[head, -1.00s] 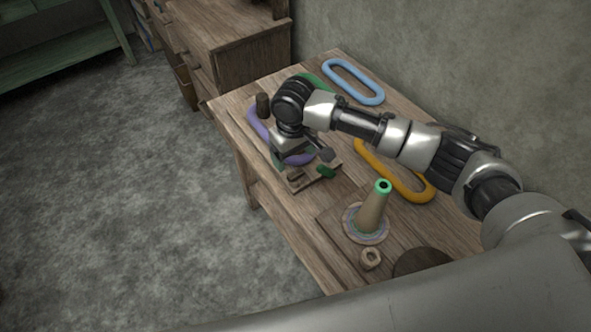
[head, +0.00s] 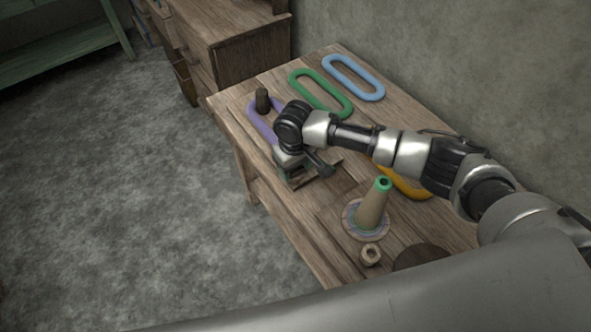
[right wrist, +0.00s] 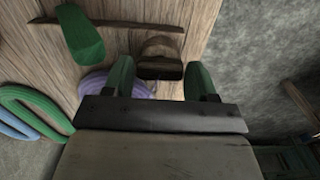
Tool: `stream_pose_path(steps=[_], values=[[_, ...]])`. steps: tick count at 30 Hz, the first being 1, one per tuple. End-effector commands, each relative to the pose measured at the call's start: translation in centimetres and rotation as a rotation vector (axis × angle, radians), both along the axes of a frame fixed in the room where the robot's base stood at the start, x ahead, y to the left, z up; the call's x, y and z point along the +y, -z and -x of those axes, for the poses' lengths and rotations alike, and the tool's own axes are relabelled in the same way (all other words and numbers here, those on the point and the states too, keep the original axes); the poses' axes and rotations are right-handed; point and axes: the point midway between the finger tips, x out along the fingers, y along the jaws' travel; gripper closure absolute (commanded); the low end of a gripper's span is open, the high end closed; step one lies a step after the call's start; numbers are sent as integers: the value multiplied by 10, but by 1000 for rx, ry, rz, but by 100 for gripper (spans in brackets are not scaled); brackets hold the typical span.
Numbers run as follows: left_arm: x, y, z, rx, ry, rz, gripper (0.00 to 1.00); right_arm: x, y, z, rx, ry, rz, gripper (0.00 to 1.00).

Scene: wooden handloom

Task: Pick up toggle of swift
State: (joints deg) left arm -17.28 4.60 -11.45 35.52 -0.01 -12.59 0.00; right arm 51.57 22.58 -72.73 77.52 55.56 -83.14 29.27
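In the head view my right gripper (head: 291,166) is low over a small wooden piece (head: 300,183) on the table, largely hidden by my wrist. In the right wrist view the gripper (right wrist: 161,80) is open, its two green fingers apart. A brown wooden block (right wrist: 161,58), perhaps the swift's toggle, shows between and just beyond the fingertips. I cannot tell whether they touch it. A green block (right wrist: 82,35) stands to the left of the fingers, near a dark flat strip (right wrist: 115,23). My left gripper is not in view.
Purple (head: 258,122), green (head: 320,95), blue (head: 353,78) and yellow (head: 408,187) yarn loops lie on the table (head: 236,98). A dark peg (head: 262,100) stands by the purple loop. A yarn cone (head: 372,208) and small wooden ring (head: 371,254) are nearer.

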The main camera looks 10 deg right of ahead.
Motion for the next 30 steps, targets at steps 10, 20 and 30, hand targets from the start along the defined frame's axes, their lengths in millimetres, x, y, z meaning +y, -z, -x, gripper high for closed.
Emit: stream_pose_path(steps=[10,20,30], values=[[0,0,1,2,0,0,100,0,0,0,0,0,0,74],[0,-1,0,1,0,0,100,0,-17,-1,-2,0,-1,74],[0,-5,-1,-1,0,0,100,-22,-62,28,0,0,0,74]])
